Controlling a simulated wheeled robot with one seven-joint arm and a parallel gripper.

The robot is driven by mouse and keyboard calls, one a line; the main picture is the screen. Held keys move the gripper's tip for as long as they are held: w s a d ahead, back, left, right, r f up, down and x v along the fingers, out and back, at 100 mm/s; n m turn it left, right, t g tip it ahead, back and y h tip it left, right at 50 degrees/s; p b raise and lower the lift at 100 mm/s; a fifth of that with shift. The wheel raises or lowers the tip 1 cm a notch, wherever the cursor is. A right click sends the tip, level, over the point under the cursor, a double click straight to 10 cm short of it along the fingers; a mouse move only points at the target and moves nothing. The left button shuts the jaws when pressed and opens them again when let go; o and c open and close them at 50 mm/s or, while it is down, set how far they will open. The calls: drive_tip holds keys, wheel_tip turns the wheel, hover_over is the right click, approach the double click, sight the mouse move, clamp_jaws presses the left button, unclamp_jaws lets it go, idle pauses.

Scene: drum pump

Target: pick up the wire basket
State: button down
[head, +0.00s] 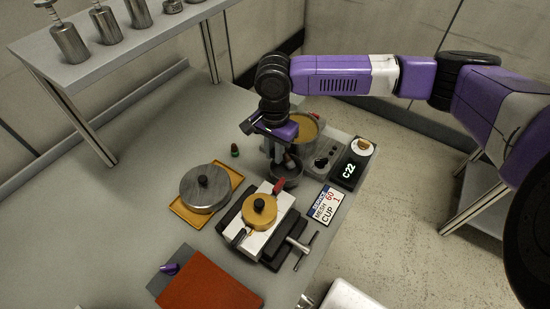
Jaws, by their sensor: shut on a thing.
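My gripper (279,157) points down over the bench, in front of a metal pot. It is shut on the wire basket (287,183), a small dark round basket hanging just below the fingers. The basket's upper part is partly hidden by the fingers. I cannot tell whether its bottom touches anything beneath. The metal pot (313,141) with an orange-yellow inside stands close behind, partly hidden by my gripper.
A clamp fixture with a yellow disc (260,211) stands just in front. A lidded metal pan (205,188) sits on a yellow tray to the left. A "MESH 60 CUP 1" card (323,206) and a "C22" panel (348,172) lie right. A red mat (210,289) lies in front.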

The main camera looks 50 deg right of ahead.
wheel_tip(320, 180, up, 18)
drive_tip(key=p, duration=0.2)
drive_tip(key=shift+r+p, duration=0.4)
drive_tip(key=shift+p, duration=0.9)
drive_tip(key=shift+r+p, duration=0.65)
drive_tip(key=shift+p, duration=0.2)
